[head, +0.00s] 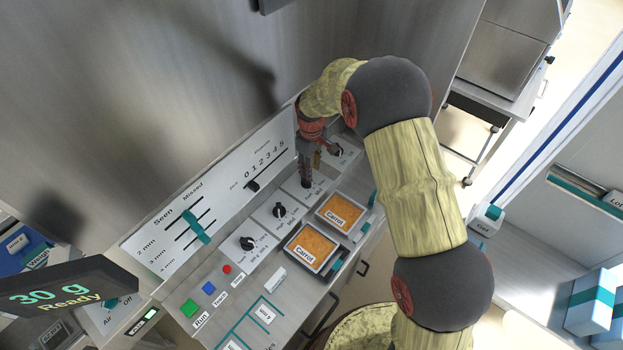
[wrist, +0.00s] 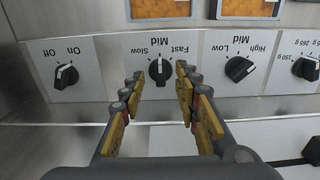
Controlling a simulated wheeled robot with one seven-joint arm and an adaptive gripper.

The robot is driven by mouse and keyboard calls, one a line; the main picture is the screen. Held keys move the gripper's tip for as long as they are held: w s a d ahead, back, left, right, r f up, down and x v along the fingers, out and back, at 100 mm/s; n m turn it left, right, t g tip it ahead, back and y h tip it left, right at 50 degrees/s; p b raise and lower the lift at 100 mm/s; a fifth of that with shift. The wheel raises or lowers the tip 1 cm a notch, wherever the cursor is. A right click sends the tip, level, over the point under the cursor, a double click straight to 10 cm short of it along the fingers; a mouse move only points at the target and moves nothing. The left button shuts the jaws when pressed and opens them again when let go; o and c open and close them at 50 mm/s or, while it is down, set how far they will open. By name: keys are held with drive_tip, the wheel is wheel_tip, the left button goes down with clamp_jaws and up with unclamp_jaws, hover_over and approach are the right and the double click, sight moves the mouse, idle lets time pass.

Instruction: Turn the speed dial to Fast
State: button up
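The speed dial (wrist: 158,72) is a black knob on a white plate marked Slow, Mid and Fast, lettered upside down in the wrist view. Its white pointer line faces the Mid label. My gripper (wrist: 158,84) is open, with one finger on each side of the dial in the picture. I cannot tell whether the fingertips touch the knob or how far down they reach. In the head view, my gripper (head: 306,178) points down over the panel and hides the speed dial.
The On/Off dial (wrist: 65,76) and the High/Mid/Low dial (wrist: 238,68) flank the speed dial. A weight dial (head: 247,243) sits further along. Two Carrot trays (head: 316,228) (head: 349,198) lie beside the dial row. A slider panel (head: 205,205) stands behind.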

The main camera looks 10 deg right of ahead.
wheel_tip(320, 180, down, 7)
drive_tip(key=shift+r+b, duration=0.2)
drive_tip(key=shift+b, duration=0.3)
drive_tip(key=shift+c, duration=0.9)
clamp_jaws()
